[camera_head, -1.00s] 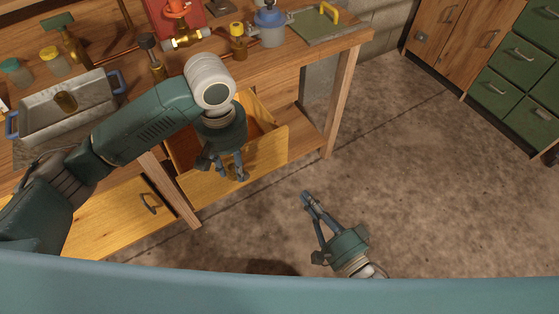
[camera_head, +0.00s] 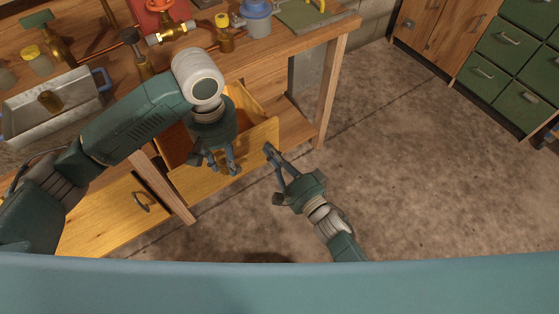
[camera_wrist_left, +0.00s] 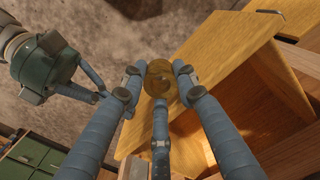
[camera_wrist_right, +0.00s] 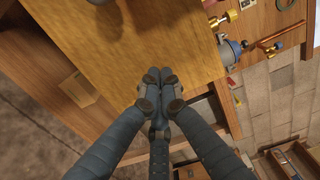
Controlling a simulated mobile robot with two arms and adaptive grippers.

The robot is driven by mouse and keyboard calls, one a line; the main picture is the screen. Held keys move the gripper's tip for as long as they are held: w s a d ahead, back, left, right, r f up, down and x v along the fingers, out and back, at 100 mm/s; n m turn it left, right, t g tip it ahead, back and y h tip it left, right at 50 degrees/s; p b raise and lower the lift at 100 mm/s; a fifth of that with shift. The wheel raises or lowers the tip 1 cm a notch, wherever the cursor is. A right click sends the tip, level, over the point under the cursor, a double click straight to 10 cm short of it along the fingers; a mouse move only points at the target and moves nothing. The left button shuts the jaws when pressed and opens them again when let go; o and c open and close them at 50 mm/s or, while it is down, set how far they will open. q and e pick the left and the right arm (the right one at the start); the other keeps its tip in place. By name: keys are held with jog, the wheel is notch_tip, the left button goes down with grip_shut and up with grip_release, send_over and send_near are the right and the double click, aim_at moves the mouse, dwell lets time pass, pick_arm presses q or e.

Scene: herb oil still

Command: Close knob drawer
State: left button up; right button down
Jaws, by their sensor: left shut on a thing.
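The knob drawer (camera_head: 262,140) is pulled out of the wooden workbench, and its inside shows behind the front panel. In the left wrist view, its round brass knob (camera_wrist_left: 160,78) sits between the fingers of my left gripper (camera_wrist_left: 158,82). In the head view, my left gripper (camera_head: 228,168) reaches down at the drawer front, shut on the knob, which is mostly hidden there. My right gripper (camera_head: 269,149) is near the right end of the drawer front. In the right wrist view, its fingertips (camera_wrist_right: 158,90) are together with nothing between them, close by a wooden panel (camera_wrist_right: 120,45).
A second wooden front with a dark handle (camera_head: 141,202) is left of the bench leg. The benchtop holds a metal basin (camera_head: 55,105), a blue-topped vessel (camera_head: 257,18) and copper pipes. A bench leg (camera_head: 331,85) stands right of the drawer. The concrete floor to the right is clear.

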jog(key=shift+w+a, duration=0.1)
jog(key=shift+w, duration=0.05)
